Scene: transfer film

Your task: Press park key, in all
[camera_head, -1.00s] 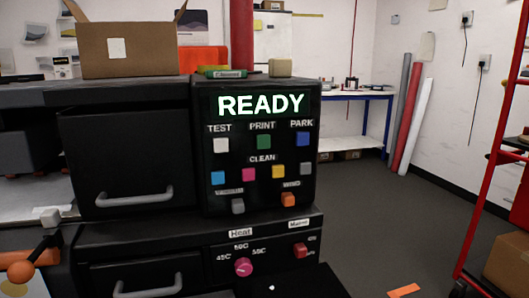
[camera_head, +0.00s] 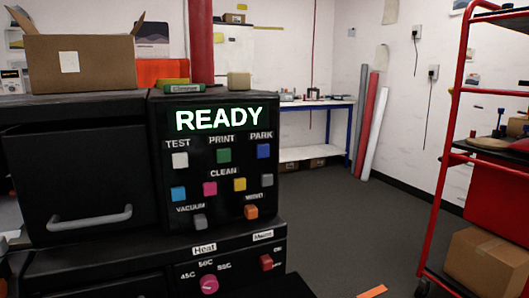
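The blue PARK key (camera_head: 264,151) sits at the upper right of the black control panel (camera_head: 165,215), under its PARK label. The white TEST key (camera_head: 180,160) and green PRINT key (camera_head: 223,156) are to its left in the same row. The display (camera_head: 219,118) above reads READY in lit letters. Below are the CLEAN keys in blue, pink, yellow (camera_head: 239,185) and grey, then a grey VACUUM key (camera_head: 200,221) and an orange WIND key (camera_head: 251,212). Neither of my grippers shows in the head view.
A pink heat knob (camera_head: 209,284) and a red switch (camera_head: 266,262) are on the lower unit. A cardboard box (camera_head: 80,65) stands on top at left. A red rack (camera_head: 452,120) with a carton stands at right.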

